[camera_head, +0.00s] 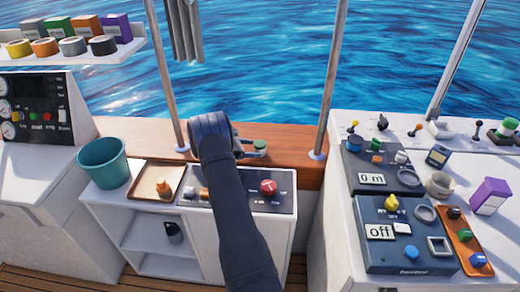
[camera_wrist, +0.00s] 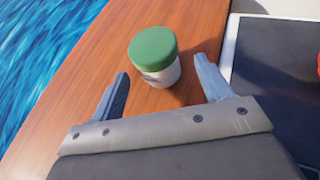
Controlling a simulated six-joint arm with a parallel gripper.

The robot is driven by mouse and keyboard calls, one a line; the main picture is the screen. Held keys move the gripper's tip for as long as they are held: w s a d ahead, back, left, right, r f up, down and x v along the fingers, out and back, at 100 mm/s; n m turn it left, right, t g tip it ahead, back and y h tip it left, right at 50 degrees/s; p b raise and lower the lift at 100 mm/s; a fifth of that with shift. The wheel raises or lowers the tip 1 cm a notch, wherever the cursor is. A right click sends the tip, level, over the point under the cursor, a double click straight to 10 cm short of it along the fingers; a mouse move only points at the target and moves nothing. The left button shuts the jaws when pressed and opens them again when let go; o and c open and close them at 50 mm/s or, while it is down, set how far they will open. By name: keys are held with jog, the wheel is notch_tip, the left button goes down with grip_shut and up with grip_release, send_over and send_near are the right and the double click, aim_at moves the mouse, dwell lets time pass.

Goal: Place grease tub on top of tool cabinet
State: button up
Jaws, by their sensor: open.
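The grease tub, a white tub with a green lid (camera_wrist: 153,49), stands upright on the wooden ledge, just ahead of and between my gripper's fingertips in the wrist view. My gripper (camera_wrist: 162,70) is open and empty, with one finger to each side of the tub's near side; I cannot tell if they touch it. In the head view the green lid (camera_head: 260,144) shows at the ledge beside my gripper (camera_head: 252,149), partly hidden by it. The white cabinet with open shelves (camera_head: 135,229), likely the tool cabinet, stands below the ledge; my arm covers part of it.
The cabinet top holds a tray (camera_head: 138,191) with a small item, small bottles and a dark panel with a red knob (camera_head: 267,186). A teal bucket (camera_head: 105,162) stands at its left. Metal posts (camera_head: 325,90) rise from the ledge, with water beyond. A crowded console (camera_head: 400,250) is at right.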

aim_at(264, 148)
jog(key=shift+x, duration=3.2)
jog(key=shift+r, duration=0.2)
jog(key=c, duration=1.1)
jog(key=shift+c, duration=0.2)
